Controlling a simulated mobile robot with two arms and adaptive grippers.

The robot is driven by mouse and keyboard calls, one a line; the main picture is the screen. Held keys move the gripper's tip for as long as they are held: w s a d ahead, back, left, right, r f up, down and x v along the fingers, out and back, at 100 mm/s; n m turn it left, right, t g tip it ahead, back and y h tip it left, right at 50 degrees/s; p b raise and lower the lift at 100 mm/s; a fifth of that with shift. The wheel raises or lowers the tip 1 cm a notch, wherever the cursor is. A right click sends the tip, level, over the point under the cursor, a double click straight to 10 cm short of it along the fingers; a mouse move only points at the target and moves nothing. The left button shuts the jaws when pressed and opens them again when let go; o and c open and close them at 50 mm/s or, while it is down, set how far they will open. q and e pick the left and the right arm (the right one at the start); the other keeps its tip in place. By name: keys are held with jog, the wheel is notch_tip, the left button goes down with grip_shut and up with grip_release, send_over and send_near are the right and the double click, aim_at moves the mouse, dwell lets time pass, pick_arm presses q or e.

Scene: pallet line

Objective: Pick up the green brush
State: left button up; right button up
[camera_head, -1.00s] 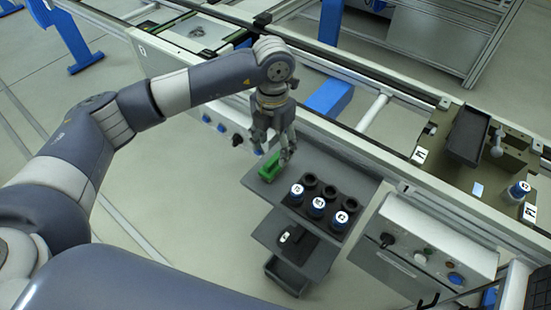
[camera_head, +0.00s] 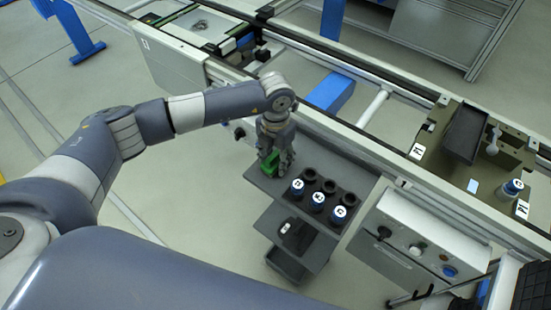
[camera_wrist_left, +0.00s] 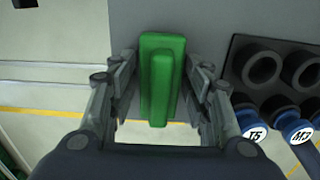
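The green brush (camera_head: 270,167) lies on the grey top shelf (camera_head: 262,180) of a small cart, near its left end. My left gripper (camera_head: 274,160) is directly over it, pointing down, and hides part of it. In the left wrist view the brush (camera_wrist_left: 160,80) stands lengthwise between the two fingers of my left gripper (camera_wrist_left: 162,85). The fingers are apart, one on each side, with a narrow gap to the brush still visible. My right gripper is not in view.
Right of the brush, a black holder (camera_head: 330,186) has several round cups, three with blue-and-white labelled cylinders (camera_head: 317,199). A dark object (camera_head: 296,234) lies on the lower shelf. The conveyor rail (camera_head: 350,136) runs behind the cart; a control box (camera_head: 420,250) stands to the right.

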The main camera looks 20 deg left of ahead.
aim_at(276, 153)
pick_arm(q)
jog(key=c, duration=0.6)
jog(key=shift+r, duration=0.3)
notch_tip(276, 153, up, 8)
jog(key=b, duration=0.2)
jog(key=shift+r+b, duration=0.25)
jog(key=shift+b, duration=0.15)
jog(key=shift+r, duration=0.5)
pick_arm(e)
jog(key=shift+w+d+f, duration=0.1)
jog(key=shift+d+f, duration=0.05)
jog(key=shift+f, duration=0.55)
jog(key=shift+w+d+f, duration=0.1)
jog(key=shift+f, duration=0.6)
